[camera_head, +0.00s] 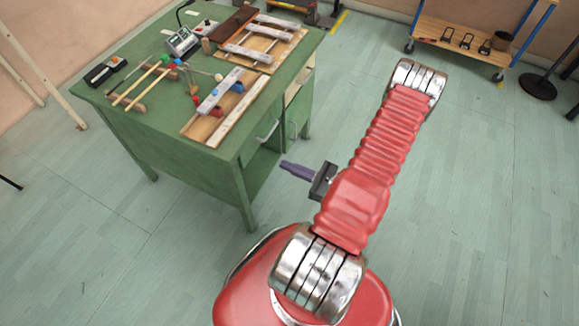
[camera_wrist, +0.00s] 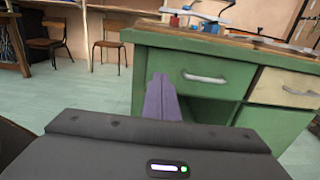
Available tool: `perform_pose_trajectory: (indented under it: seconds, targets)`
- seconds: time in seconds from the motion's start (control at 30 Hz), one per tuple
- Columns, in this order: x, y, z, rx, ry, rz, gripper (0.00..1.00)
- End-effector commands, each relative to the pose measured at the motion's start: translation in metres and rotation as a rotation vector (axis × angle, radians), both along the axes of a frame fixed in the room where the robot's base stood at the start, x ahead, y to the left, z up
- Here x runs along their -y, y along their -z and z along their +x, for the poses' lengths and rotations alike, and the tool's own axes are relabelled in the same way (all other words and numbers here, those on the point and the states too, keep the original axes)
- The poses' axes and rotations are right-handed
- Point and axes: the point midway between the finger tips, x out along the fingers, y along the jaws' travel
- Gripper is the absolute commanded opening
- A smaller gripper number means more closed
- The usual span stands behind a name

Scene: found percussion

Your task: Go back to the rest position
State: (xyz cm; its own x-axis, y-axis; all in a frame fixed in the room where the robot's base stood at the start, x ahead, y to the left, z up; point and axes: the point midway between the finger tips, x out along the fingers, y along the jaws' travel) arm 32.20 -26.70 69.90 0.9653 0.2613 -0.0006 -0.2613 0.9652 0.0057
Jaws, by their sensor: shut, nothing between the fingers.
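My gripper (camera_head: 284,165) shows its purple fingers beside my red arm, pointing left toward the green desk (camera_head: 180,155). The fingers are shut together and empty, and they sit apart from the desk's right side, over the open floor. In the wrist view the purple fingers (camera_wrist: 162,98) are closed in front of the green desk front, with a drawer and its metal handle (camera_wrist: 205,78) behind them. The rest of my arm extends up and right in the head view.
The desk top holds wooden bar instruments (camera_head: 229,105), mallets (camera_head: 141,83), a grey device (camera_head: 183,42) and a black box (camera_head: 105,70). A wheeled wooden cart (camera_head: 470,45) stands back right near a round black base (camera_head: 537,86). Chairs (camera_wrist: 108,38) stand far left in the wrist view. Much floor is clear.

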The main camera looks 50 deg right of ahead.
Motion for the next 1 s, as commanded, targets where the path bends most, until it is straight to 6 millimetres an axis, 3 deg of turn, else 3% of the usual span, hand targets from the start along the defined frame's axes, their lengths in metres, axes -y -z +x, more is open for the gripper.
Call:
perform_pose_trajectory:
  seconds: [0.47, 0.57, 0.77, 1.0]
  targets:
    - [-0.001, 0.002, 0.000, -0.012, -0.003, 0.008, 0.00]
    - [-0.011, 0.007, -0.003, -0.035, -0.041, 0.016, 0.00]
    - [-0.049, 0.014, -0.016, -0.084, -0.173, 0.042, 0.00]
    - [-0.079, -0.001, -0.034, -0.131, -0.362, -0.016, 0.00]
